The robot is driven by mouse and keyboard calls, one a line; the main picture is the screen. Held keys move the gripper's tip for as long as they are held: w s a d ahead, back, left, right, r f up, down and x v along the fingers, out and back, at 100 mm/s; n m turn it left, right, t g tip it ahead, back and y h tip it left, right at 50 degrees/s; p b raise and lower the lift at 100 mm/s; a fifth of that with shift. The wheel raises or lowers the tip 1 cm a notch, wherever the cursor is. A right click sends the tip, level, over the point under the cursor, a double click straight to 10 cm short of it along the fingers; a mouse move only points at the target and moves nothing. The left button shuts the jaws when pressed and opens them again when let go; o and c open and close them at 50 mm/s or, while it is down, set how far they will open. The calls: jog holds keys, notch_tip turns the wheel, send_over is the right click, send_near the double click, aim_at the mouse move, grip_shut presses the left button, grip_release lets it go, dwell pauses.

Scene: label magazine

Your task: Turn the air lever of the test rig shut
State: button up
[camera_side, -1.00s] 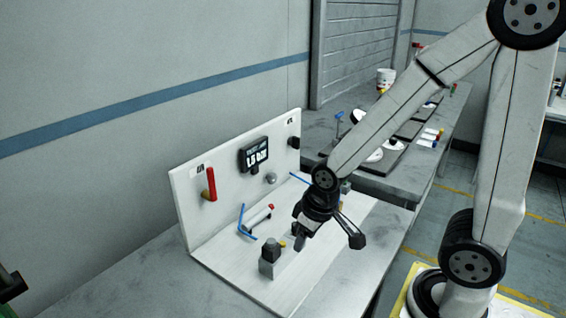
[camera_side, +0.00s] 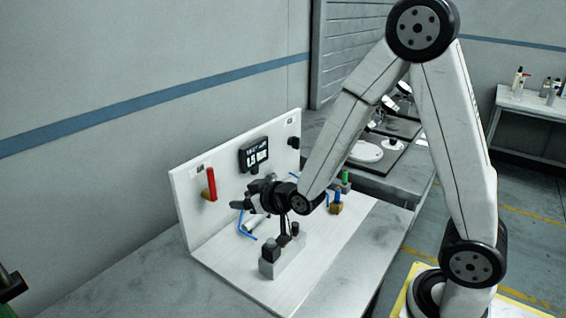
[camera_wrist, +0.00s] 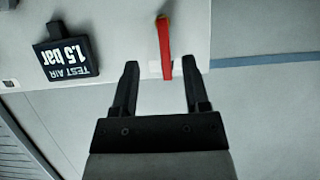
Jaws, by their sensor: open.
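The red air lever (camera_side: 211,184) stands upright on the left part of the white back panel of the test rig (camera_side: 183,212), on a brass-coloured stub. In the wrist view the lever (camera_wrist: 165,48) appears ahead of my fingertips, roughly between their lines, with its brass end at the top of the picture. My gripper (camera_side: 240,205) is open and empty, pointing at the panel to the right of and a little below the lever in the side view. It also shows in the wrist view (camera_wrist: 160,68), with a clear gap between the fingers.
A black display (camera_side: 254,154) reading "TEST AIR 1.5 bar" is on the panel right of the lever. A black knob (camera_side: 294,142) is farther right. A grey block with black fittings (camera_side: 270,262) stands on the base below my arm. A blue tube (camera_side: 243,222) lies near my gripper.

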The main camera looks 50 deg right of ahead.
aim_at(212, 173)
jog(key=shift+w+a+r+t, duration=0.1)
jog(key=shift+w+r+t, duration=0.75)
jog(key=shift+t, duration=0.4)
jog(key=shift+w+a+r+t, duration=0.1)
jog(key=shift+w+r+t, duration=0.7)
jog(key=shift+t, duration=0.45)
jog(key=shift+s+r, duration=0.1)
jog(key=shift+s, duration=0.05)
jog(key=shift+w, duration=3.9)
grip_shut()
